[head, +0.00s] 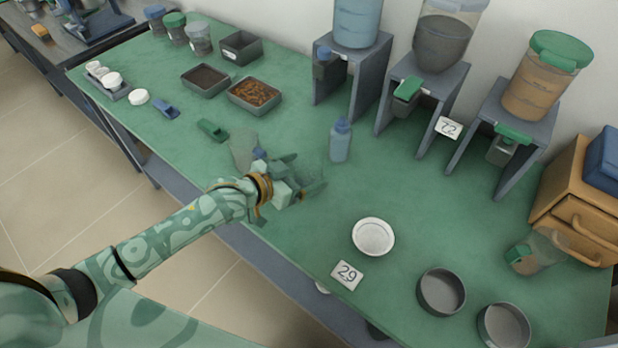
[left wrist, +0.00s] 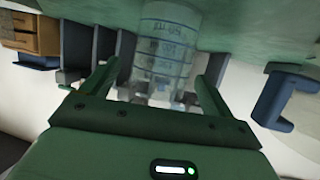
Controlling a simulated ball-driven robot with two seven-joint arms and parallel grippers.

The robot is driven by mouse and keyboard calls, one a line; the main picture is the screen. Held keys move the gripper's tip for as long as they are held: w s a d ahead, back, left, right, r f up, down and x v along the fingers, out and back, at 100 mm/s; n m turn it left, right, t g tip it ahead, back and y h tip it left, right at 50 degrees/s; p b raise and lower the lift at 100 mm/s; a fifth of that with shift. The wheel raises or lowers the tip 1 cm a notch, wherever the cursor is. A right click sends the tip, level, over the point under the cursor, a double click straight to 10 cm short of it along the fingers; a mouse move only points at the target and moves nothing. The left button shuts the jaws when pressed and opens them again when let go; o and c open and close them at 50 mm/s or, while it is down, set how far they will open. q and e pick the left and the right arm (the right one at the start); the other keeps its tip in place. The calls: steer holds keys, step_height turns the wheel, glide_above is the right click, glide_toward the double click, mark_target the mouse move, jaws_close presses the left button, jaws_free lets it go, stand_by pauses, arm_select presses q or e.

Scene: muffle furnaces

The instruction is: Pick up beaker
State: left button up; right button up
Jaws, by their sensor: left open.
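A clear glass beaker (left wrist: 165,45) with printed graduations shows in the left wrist view, between and beyond the two fingers. In the head view it looks like the faint clear vessel (head: 313,180) at my left gripper's fingertips, partly hidden by them. My left gripper (head: 303,171) is open, low over the green table, its fingers pointing right toward the beaker. It also shows in the left wrist view (left wrist: 157,85), with a finger on each side of the beaker. I cannot tell whether the fingers touch the glass. My right gripper is not in view.
A translucent vessel (head: 243,150) stands just behind my left wrist. A blue-capped bottle (head: 340,142) stands close beyond the gripper. A white dish (head: 373,237), a card marked 29 (head: 347,275) and grey round pans (head: 441,291) lie nearer right. Dispensers on grey stands (head: 420,95) line the back.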

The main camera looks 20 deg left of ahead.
arm_select(q)
steer(key=x, duration=0.2)
steer(key=shift+w+f, duration=0.2)
steer(key=shift+w, duration=0.05)
steer(key=shift+r, duration=0.1)
steer(key=shift+s, duration=0.1)
steer(key=shift+c, duration=0.4)
steer(key=c, duration=1)
steer(key=shift+r, duration=0.1)
